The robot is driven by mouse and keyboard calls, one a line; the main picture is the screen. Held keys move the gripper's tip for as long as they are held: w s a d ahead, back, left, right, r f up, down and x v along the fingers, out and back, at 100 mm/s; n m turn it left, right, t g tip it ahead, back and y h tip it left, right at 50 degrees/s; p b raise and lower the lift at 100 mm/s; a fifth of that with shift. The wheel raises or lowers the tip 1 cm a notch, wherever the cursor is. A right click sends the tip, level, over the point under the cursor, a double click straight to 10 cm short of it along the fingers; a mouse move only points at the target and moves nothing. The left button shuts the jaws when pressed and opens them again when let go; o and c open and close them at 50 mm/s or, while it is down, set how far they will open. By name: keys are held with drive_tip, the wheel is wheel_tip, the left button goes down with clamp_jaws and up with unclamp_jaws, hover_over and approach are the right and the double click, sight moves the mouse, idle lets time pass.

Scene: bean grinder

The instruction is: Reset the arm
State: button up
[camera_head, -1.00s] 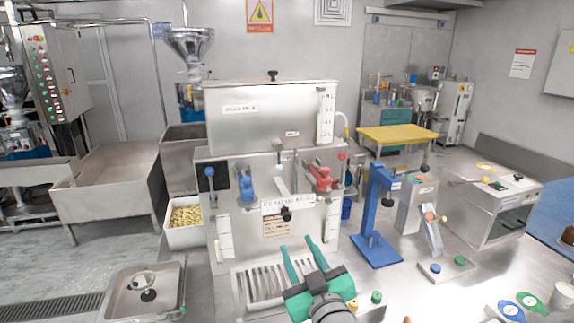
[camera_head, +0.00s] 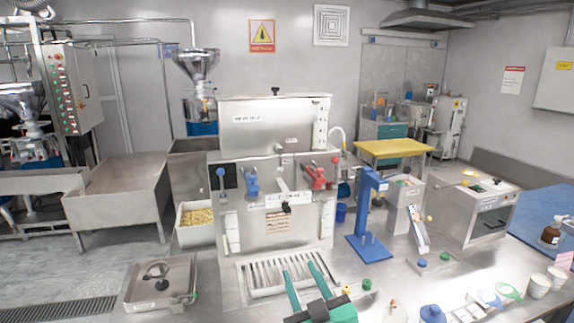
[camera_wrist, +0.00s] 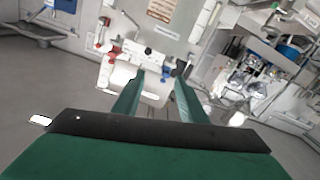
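My gripper (camera_head: 306,281) shows at the bottom middle of the head view, in front of the grinder machine and over the slotted drip tray. Its two green fingers are spread apart with nothing visible between them. In the wrist view the gripper (camera_wrist: 160,90) also has its fingers apart, with a gap between them and the machine's front beyond. The steel grinder machine (camera_head: 255,205) stands upright with a blue lever tap (camera_head: 251,182) and a red lever tap (camera_head: 316,177) on its front.
The drip tray (camera_head: 245,268) lies below my gripper. A blue stand (camera_head: 368,215) and a steel box (camera_head: 490,215) are to the right. Bottles and cups (camera_head: 538,286) stand at the lower right. A steel basin (camera_head: 160,285) is at the left, and a crate of beans (camera_head: 196,220) behind it.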

drive_tip(key=s+f+m, duration=0.1)
drive_tip(key=f, duration=0.3)
drive_tip(key=s+f+m+h, duration=0.1)
drive_tip(key=s+f, duration=0.1)
drive_tip(key=f, duration=0.2)
drive_tip(key=s+f+m+h, duration=0.1)
drive_tip(key=f, duration=0.3)
drive_tip(key=shift+s+a+f+m, duration=0.3)
drive_tip(key=shift+s, duration=0.1)
drive_tip(key=s+f+m+g+h, duration=0.1)
drive_tip(key=s+f+m+h, duration=0.2)
drive_tip(key=s+f, duration=0.85)
drive_tip(key=s+a+f, duration=0.1)
drive_tip(key=s+f, duration=0.1)
drive_tip(key=s, duration=1)
drive_tip(key=s+a+f+n+g, duration=0.1)
drive_tip(key=s+f, duration=0.2)
drive_tip(key=s, duration=1)
drive_tip(key=shift+s+a, duration=0.2)
drive_tip(key=shift+a, duration=0.2)
